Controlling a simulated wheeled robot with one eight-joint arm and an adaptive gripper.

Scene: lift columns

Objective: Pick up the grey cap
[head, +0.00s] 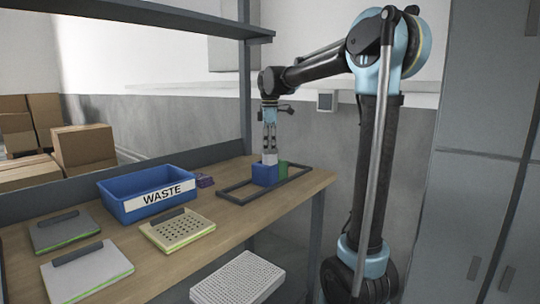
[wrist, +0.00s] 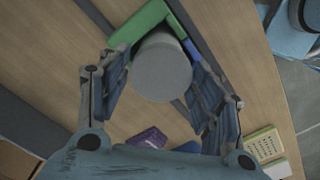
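The grey cap (wrist: 162,68) shows as a round, light disc between the fingers in the wrist view. In the head view it is a pale, short cylinder (head: 270,159) at the blue block (head: 264,175), close to a green block (head: 283,170). My gripper (head: 269,148) points straight down over the cap, its tips near the cap's top. In the wrist view my gripper (wrist: 160,72) is open, one finger on each side of the cap. Narrow gaps seem to show beside the cap; firm contact cannot be seen. The cap's lower part is hidden.
Flat cases (head: 177,229) lie at the front. A shelf upright (head: 246,100) stands left of my gripper.

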